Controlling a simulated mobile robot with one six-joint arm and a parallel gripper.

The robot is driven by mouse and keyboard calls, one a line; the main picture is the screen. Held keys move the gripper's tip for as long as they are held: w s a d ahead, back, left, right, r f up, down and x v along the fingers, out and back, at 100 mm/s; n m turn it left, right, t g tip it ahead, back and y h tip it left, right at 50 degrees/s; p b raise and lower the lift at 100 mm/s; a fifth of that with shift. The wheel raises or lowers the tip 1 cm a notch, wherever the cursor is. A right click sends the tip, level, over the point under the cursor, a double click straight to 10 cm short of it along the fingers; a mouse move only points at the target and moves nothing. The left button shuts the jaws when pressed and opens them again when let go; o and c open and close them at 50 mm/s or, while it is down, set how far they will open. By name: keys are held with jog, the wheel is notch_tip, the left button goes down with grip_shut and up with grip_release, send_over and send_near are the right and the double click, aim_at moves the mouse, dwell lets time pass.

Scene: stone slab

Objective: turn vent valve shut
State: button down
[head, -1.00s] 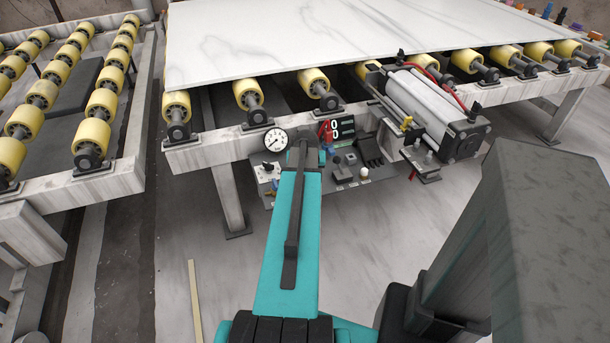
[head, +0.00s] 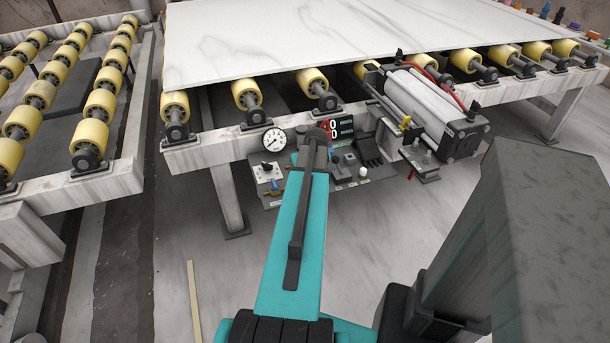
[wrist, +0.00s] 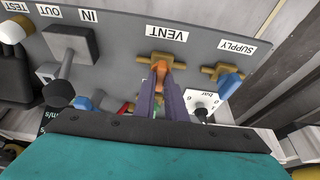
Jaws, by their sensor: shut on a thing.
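The vent valve (wrist: 160,60) is a small brass valve under the upside-down VENT label (wrist: 167,33) on a grey panel in the wrist view. Its orange handle (wrist: 160,71) lies between the two purple fingers of my gripper (wrist: 161,88). The gripper is shut on this handle, and the fingers hide its lower part. In the head view my teal arm covers the gripper and the vent valve. The grey control panel (head: 272,203) shows on both sides of the arm.
The supply valve (wrist: 228,83) with a blue handle is close on the right in the wrist view. A lever with a black knob (wrist: 58,93) stands at left. The round gauge (head: 275,140) and a pneumatic cylinder (head: 425,100) are by the roller frame carrying the marble slab (head: 330,40).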

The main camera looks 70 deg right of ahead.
jog(key=shift+s, duration=0.2)
jog(key=c, duration=1.8)
grip_release()
jog(key=shift+w, duration=0.1)
jog(key=v, duration=1.3)
jog(key=shift+r, duration=0.4)
